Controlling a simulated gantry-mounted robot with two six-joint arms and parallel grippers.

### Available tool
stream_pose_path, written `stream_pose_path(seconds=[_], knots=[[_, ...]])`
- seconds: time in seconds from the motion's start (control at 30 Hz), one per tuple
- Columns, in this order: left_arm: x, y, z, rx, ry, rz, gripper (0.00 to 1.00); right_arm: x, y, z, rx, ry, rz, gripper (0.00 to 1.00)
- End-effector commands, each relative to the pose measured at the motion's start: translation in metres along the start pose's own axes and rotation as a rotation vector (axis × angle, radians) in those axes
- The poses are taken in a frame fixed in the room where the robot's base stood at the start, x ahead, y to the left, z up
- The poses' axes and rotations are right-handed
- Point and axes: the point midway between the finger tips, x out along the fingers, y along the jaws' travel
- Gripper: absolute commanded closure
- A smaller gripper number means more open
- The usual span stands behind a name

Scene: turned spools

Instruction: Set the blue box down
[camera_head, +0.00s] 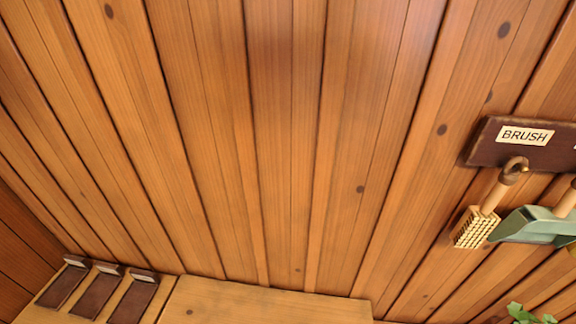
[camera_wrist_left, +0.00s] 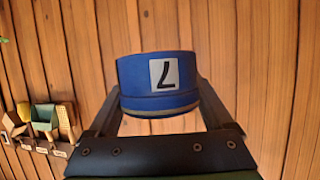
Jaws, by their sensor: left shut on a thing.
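A blue box (camera_wrist_left: 150,70) fills the middle of the left wrist view. It has rounded sides, a pale band along its lower edge in the picture, and a light label with a dark mark like a 7. My left gripper (camera_wrist_left: 160,100) is shut on it, with one dark finger against each side. Behind the box only wooden boards show, and nothing is seen touching it besides the fingers. The head view shows neither the box nor a gripper. My right gripper is in neither view.
In the head view a brush (camera_head: 478,215) and a green dustpan (camera_head: 530,225) hang under a BRUSH sign (camera_head: 525,136) at the right. Dark slanted panels (camera_head: 100,290) stand at lower left beside a pale wooden top (camera_head: 265,305). A plant (camera_head: 528,314) shows at lower right.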

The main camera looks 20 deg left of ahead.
Motion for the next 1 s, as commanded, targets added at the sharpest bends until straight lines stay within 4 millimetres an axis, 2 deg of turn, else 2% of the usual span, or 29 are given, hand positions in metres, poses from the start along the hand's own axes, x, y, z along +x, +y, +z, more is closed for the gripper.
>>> stream_pose_path(seconds=[0.37, 0.47, 0.77, 1.0], knots=[[0.000, -0.001, 0.001, -0.009, 0.001, -0.024, 0.71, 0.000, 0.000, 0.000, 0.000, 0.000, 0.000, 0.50], [-0.009, -0.009, -0.018, -0.028, 0.005, -0.070, 0.71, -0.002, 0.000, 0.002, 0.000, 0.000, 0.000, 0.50], [-0.024, -0.049, 0.055, -0.089, 0.000, -0.215, 0.71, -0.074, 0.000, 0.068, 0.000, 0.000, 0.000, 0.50], [-0.035, -0.078, 0.137, -0.134, -0.002, -0.324, 0.71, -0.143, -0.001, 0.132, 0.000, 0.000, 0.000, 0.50]])
